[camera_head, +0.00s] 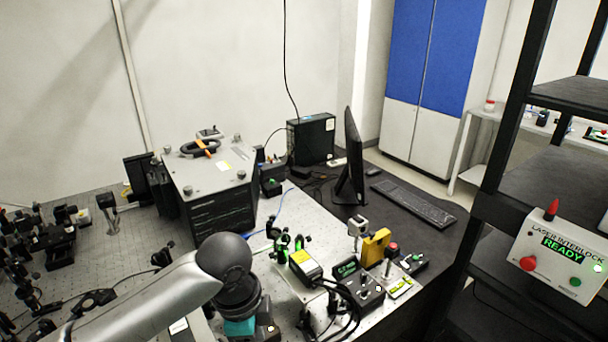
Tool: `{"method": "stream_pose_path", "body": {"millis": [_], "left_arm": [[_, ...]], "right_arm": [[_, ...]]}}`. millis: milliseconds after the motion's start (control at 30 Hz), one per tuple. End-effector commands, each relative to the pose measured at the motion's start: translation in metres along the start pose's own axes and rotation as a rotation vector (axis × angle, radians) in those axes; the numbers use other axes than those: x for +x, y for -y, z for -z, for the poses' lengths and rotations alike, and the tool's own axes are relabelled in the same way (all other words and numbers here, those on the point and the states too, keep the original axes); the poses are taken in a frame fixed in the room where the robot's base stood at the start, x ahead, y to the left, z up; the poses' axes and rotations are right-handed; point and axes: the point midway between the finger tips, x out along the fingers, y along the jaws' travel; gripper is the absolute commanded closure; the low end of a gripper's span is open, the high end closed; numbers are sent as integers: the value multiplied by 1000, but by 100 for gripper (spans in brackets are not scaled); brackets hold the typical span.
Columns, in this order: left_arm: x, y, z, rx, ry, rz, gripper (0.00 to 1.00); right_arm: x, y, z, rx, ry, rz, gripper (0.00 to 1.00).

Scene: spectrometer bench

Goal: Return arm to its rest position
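My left arm (150,297) comes in from the lower left, silver-grey, with a round black joint (223,257) over the front of the optical bench. Below that joint the dark wrist (238,297) points down towards the bottom edge. A teal patch and a black part show at its lower end. No fingertips of the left gripper show, so I cannot tell if it is open or shut or holds anything. The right arm and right gripper are not in view.
A grey instrument box (213,172) stands on the perforated bench. Small optics (45,240) crowd the left. A yellow-labelled device (305,265), a black control box (357,290) and cables are right of my wrist. A monitor (352,160) stands behind. A laser interlock box (563,255) reads READY.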

Motion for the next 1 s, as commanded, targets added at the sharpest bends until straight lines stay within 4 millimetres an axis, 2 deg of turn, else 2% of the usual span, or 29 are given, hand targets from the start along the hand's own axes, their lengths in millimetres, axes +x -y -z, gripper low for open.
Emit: {"method": "stream_pose_path", "body": {"millis": [100,200,300,467,667,800,1000], "left_arm": [[12,-16,16,-56,-61,12,47],[20,-30,28,-131,-118,29,47],[27,-44,37,-235,-179,49,47],[34,-63,38,-437,-252,82,47],[41,-87,16,-737,-289,125,47],[45,-107,-13,-946,-271,163,47],[47,-134,-54,-1168,-211,216,47]], "right_arm": [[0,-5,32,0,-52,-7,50],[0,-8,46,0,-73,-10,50],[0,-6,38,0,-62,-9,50],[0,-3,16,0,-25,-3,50],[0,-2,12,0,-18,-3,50],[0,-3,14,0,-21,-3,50],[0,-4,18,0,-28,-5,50]]}}
